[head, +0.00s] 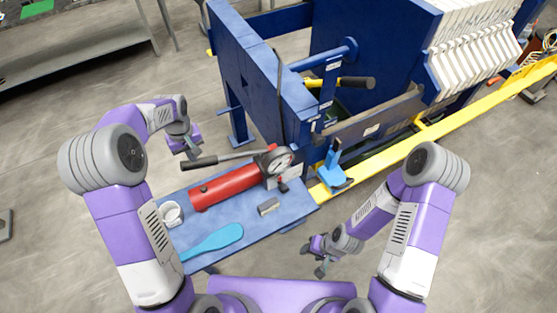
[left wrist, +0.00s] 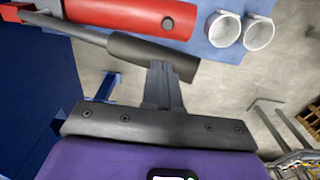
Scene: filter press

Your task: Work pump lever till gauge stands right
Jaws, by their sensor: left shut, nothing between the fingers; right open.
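The red hand pump (head: 228,186) lies on the blue bench, and its cylinder also shows in the left wrist view (left wrist: 130,14). The pump lever (head: 225,157) runs left from the pump head to a dark grip, which crosses the left wrist view (left wrist: 135,50). The round gauge (head: 279,160) sits on the pump head; its needle is too small to read. My left gripper (head: 190,150) is shut and empty, its fingertips (left wrist: 160,68) at the lever grip's edge; touching or not, I cannot tell. My right gripper (head: 317,262) is open and empty, low right of the bench.
On the bench (head: 283,222) are two white cups (head: 172,213), a light-blue paddle-shaped item (head: 215,241) and a small grey block (head: 268,207). The blue press frame (head: 262,75) and yellow rail (head: 450,112) stand behind and right. Open floor lies left.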

